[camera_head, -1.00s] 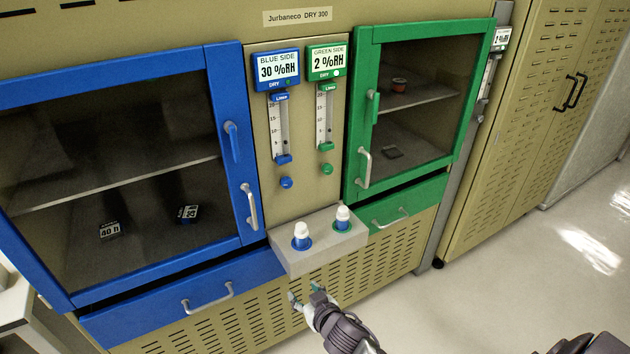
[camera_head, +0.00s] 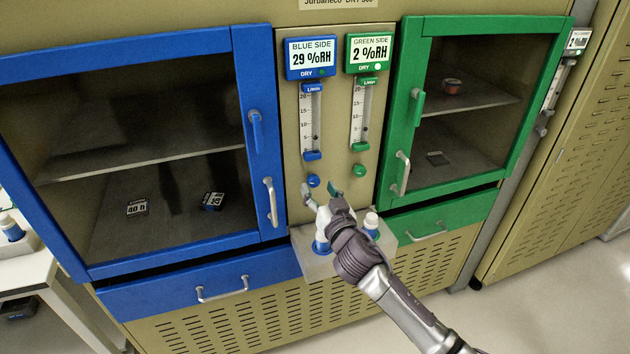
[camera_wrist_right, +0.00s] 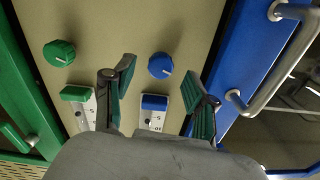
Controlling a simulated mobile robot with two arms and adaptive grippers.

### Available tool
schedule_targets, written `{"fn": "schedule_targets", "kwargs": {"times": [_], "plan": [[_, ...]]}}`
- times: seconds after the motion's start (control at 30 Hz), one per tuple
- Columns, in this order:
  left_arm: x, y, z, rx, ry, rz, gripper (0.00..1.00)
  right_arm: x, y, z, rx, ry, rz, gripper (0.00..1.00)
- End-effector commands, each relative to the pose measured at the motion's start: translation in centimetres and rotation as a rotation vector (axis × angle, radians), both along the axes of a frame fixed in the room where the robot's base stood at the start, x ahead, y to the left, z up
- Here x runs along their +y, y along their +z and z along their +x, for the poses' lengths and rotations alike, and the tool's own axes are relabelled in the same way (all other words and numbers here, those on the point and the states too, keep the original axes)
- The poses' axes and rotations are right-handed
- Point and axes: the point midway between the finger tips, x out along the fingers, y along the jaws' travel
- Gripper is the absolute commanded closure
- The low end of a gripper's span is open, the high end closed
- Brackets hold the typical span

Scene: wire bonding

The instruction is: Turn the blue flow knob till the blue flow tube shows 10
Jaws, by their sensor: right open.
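The blue flow knob (camera_head: 313,181) is a small round knob on the beige panel below the blue flow tube (camera_head: 310,115). The tube's dark float appears low, near the 5 mark; its exact reading is too small to tell. My right gripper (camera_head: 320,191) is open just below the knob in the head view. In the right wrist view, the blue knob (camera_wrist_right: 161,66), with a pale pointer line, shows between the spread fingers of the gripper (camera_wrist_right: 160,80). The fingers look apart from it. My left gripper is not in view.
The green flow knob (camera_head: 359,170) is close on the right, under the green flow tube (camera_head: 361,115). A ledge (camera_head: 314,266) with two white-capped bottles juts out below. The blue display (camera_head: 312,58) reads 29 %RH.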

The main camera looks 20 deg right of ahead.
Motion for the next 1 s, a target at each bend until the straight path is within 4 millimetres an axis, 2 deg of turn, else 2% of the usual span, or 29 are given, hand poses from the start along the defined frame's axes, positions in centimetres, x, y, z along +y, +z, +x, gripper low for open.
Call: {"fn": "schedule_targets", "kwargs": {"times": [0.1,0.23,0.6,0.67,0.93,1.0], "plan": [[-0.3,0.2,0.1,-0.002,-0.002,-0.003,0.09,0.1,0.1,1.9,-0.001,0.001,-0.001,0.43],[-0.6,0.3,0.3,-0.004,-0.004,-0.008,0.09,0.1,0.0,3.1,0.000,0.001,0.000,0.43],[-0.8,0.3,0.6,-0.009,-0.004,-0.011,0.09,0.2,0.0,3.7,0.000,0.002,-0.001,0.43],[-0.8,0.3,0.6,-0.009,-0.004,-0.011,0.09,0.2,0.0,3.7,0.000,0.002,-0.001,0.52],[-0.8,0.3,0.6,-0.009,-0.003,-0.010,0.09,0.2,0.0,3.7,0.000,0.001,-0.001,0.97],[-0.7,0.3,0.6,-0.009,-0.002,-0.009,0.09,0.2,0.0,3.7,0.000,0.001,-0.001,1.00]]}}
